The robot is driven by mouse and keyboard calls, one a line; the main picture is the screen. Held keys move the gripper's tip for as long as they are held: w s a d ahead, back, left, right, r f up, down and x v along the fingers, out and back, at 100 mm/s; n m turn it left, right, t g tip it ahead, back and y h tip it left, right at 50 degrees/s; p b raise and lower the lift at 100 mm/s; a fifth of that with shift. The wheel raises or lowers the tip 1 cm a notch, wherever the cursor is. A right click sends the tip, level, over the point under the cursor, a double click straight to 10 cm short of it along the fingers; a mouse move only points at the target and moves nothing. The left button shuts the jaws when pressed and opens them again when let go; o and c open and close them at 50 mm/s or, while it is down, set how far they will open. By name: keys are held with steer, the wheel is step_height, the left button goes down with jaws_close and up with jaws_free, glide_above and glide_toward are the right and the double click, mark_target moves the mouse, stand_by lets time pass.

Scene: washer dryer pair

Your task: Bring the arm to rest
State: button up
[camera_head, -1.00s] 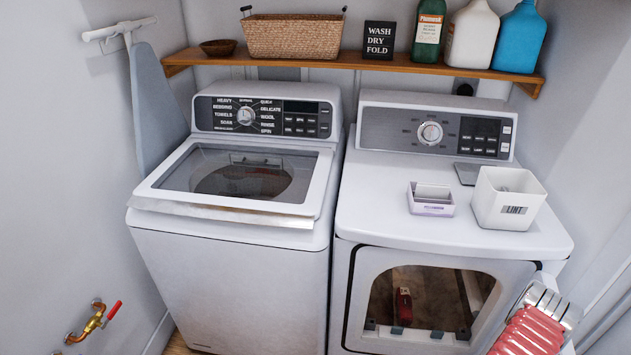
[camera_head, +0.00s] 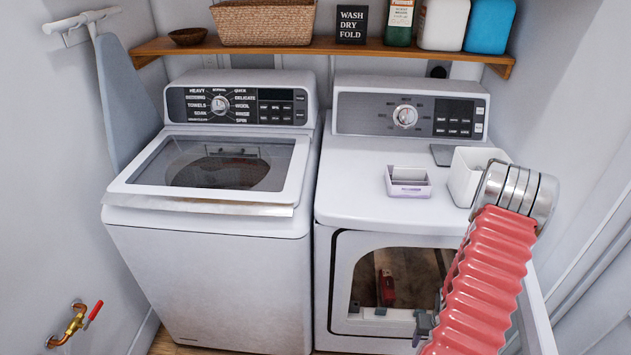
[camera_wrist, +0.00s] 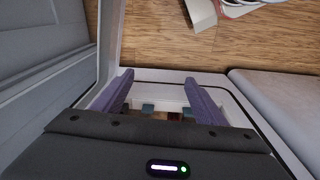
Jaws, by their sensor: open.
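My arm, with a red ribbed sleeve and metal joint, rises at the right of the head view, in front of the dryer (camera_head: 365,185). My gripper (camera_wrist: 159,78) shows in the wrist view as two purple fingers spread apart, with nothing held between them. In the head view only a small grey part of the gripper (camera_head: 424,326) shows beside the sleeve, in front of the dryer's front opening. The rest of it is hidden behind the arm.
The washer (camera_head: 210,240) stands left of the dryer. A lint bin (camera_head: 468,170), partly hidden by my arm, and a small tray (camera_head: 408,182) sit on the dryer. The dryer door (camera_head: 536,310) stands out at right. Wooden floor (camera_wrist: 160,35) shows in the wrist view.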

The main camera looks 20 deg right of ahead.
steer(key=w+a+r, duration=0.2)
steer(key=a+r, duration=0.2)
steer(key=r, duration=0.4)
steer(key=w+a+r+n+g, duration=0.15)
steer(key=a+r, duration=0.25)
steer(key=r, duration=0.4)
steer(key=w+a+r+m, duration=0.1)
steer(key=w+a+r, duration=0.1)
steer(key=a+r, duration=0.5)
steer(key=s+a+r+n+t, duration=0.1)
steer(key=a+r+n+t, duration=0.5)
steer(key=a+r, duration=1.7)
step_height(320, 180, up, 4)
steer(key=shift+s+f+t+y, duration=0.1)
steer(key=shift+s+t+y, duration=0.05)
steer(key=shift+t+y, duration=0.25)
steer(key=shift+n, duration=0.25)
steer(key=shift+d, duration=0.2)
